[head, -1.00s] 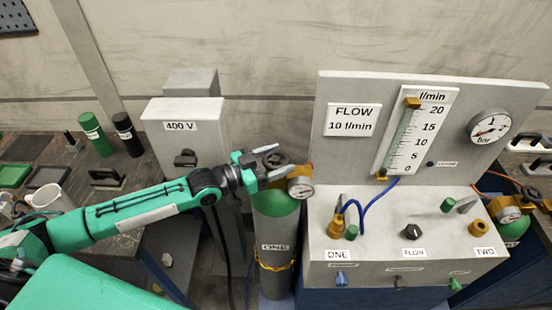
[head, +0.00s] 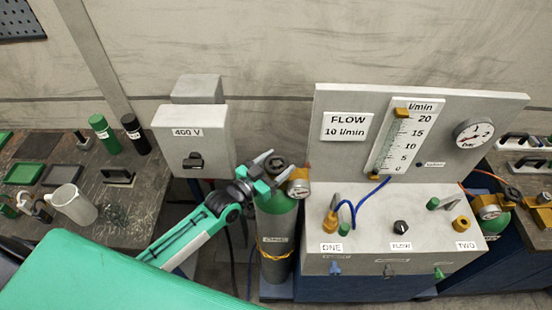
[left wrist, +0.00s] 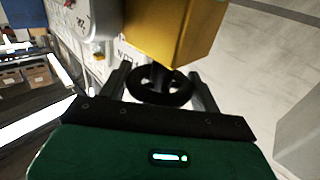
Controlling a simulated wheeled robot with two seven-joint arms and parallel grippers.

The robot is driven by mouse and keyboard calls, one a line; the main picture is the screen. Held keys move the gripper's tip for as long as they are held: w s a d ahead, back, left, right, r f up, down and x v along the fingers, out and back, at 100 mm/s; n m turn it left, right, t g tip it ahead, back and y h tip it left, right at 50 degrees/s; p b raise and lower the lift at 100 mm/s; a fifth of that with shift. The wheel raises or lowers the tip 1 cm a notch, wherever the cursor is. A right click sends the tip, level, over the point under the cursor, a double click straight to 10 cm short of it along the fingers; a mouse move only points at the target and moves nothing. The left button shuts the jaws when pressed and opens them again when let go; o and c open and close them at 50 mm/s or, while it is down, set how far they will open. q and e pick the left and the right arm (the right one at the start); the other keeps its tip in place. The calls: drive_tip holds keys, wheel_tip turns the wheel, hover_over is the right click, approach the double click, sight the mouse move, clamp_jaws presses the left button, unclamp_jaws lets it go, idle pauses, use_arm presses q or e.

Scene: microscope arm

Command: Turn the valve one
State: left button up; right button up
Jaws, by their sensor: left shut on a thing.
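The valve of cylinder ONE is a black handwheel (head: 276,161) on top of the green-shouldered grey cylinder (head: 276,222), labelled ONE. My left gripper (head: 275,165) is at the handwheel and shut on it, with a finger on either side. In the left wrist view the dark ring of the handwheel (left wrist: 160,86) sits between the two fingers, below the brass regulator block (left wrist: 172,30). The brass regulator with its round gauge (head: 298,188) is just right of the gripper. My right gripper is in neither view.
The flow panel (head: 335,190) with its ONE, FLOW and TWO controls stands right of the cylinder. A grey 400 V box (head: 190,150) stands to the left. A bench with a pitcher (head: 72,205) and bottles is at far left.

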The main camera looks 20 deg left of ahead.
use_arm(q)
drive_tip(key=shift+r+n+t+y, duration=0.3)
drive_tip(key=shift+r+n+y, duration=0.1)
drive_tip(key=shift+y, duration=0.3)
drive_tip(key=shift+n+t+y, duration=0.3)
drive_tip(key=shift+n+y, duration=0.1)
drive_tip(key=shift+f, duration=0.15)
drive_tip(key=o, duration=1)
drive_tip(key=shift+f, duration=0.1)
drive_tip(key=shift+s+f, duration=0.1)
